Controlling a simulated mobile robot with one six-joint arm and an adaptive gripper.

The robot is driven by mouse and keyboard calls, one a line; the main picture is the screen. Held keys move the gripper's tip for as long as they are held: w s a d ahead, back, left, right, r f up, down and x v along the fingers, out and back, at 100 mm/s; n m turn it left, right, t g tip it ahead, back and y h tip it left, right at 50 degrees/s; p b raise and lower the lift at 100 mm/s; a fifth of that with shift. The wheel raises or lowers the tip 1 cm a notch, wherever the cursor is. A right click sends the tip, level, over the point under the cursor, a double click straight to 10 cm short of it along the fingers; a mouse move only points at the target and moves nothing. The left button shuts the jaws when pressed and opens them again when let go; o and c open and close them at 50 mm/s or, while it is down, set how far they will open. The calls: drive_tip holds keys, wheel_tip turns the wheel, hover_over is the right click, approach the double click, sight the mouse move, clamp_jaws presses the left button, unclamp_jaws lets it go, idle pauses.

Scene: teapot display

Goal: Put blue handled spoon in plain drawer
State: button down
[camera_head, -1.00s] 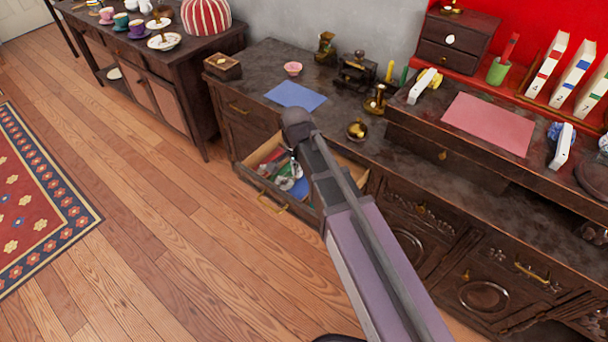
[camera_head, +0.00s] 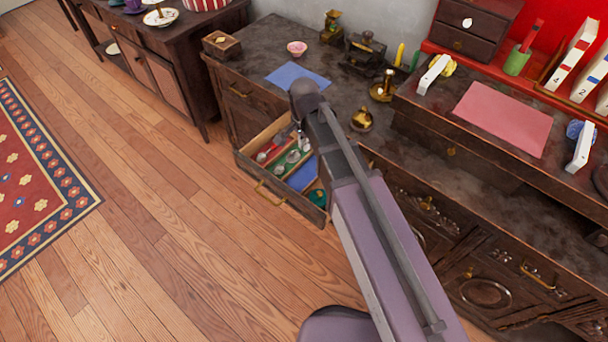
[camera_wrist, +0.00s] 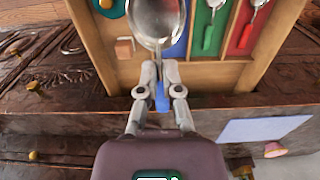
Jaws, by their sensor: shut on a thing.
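The blue-handled spoon shows in the wrist view as a large metal bowl (camera_wrist: 156,20) with a blue handle (camera_wrist: 162,98). My gripper (camera_wrist: 160,72) is shut on the handle, with the bowl pointing away from it over the drawer. The plain drawer (camera_head: 275,192) is pulled open, with a smooth dark front and a brass handle; its pale wood rim (camera_wrist: 213,76) shows in the wrist view. Inside are red, green and blue lined compartments. Spoons with green (camera_wrist: 208,36) and red (camera_wrist: 246,34) handles lie in theirs. The bowl partly hides the blue compartment.
Another compartment holds a teal item (camera_wrist: 110,6) and a small pinkish block (camera_wrist: 125,47). Above the drawer, the dark cabinet top carries a blue mat (camera_head: 298,76), a pink bowl (camera_head: 297,48) and brass items (camera_head: 362,120). Floor before the drawer is clear.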

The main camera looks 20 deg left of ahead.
drive_tip(key=shift+f, duration=0.1)
drive_tip(key=b, duration=0.8)
hover_over(305, 175)
wheel_tip(305, 175, down, 8)
drive_tip(key=shift+s+d+f, duration=0.1)
drive_tip(key=shift+f+b, duration=0.1)
drive_tip(key=shift+b, duration=0.2)
wheel_tip(305, 175, down, 6)
drive_tip(key=b, duration=0.6)
drive_tip(key=shift+f+b, duration=1.9)
drive_tip(key=shift+f, duration=0.2)
